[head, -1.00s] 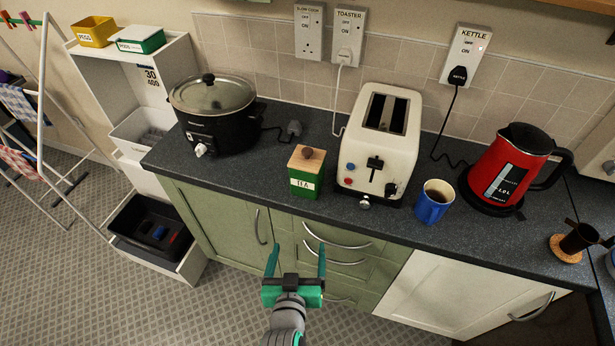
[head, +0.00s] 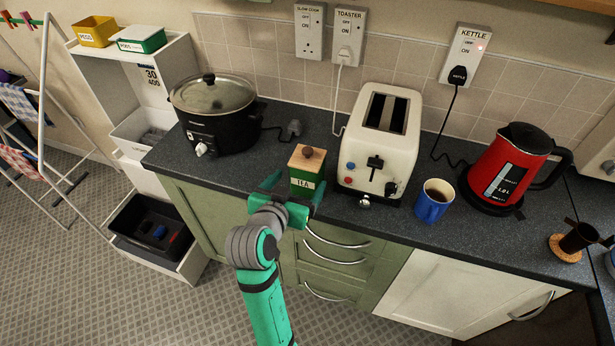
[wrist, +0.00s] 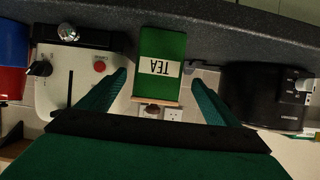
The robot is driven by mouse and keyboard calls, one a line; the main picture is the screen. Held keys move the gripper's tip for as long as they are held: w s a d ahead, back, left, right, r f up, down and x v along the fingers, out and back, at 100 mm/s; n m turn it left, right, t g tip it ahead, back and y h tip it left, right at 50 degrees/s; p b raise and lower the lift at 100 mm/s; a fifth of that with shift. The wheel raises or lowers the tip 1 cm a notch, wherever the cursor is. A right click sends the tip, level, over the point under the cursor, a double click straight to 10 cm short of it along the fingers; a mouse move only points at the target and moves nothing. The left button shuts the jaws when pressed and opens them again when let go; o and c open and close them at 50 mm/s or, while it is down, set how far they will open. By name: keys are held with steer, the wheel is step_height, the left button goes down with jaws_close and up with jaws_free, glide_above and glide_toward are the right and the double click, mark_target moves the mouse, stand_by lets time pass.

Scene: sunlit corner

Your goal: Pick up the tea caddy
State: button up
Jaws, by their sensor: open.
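The tea caddy (head: 305,174) is a green box with a wooden lid, a dark knob and a white TEA label. It stands upright on the dark worktop near the front edge. My gripper (head: 293,190) is open in front of it, one finger towards each side. In the wrist view the caddy (wrist: 163,58) appears upside down between the two open fingers (wrist: 158,92), with a visible gap to each. Whether the fingertips reach past its front face I cannot tell. My gripper hides the caddy's lower part in the head view.
A cream toaster (head: 378,145) stands close to the caddy's right, and a black slow cooker (head: 214,113) to its left. A blue mug (head: 433,203) and a red kettle (head: 508,165) are further right. Drawer handles (head: 337,243) stick out below the worktop edge.

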steer(key=x, duration=0.6)
steer(key=shift+w+d, duration=0.15)
steer(key=shift+d, duration=0.1)
steer(key=shift+w+f, duration=0.25)
steer(key=shift+w, duration=0.15)
steer(key=shift+d, duration=0.2)
steer(key=c, duration=1.2)
steer(key=shift+a+r, duration=0.1)
steer(key=c, duration=0.3)
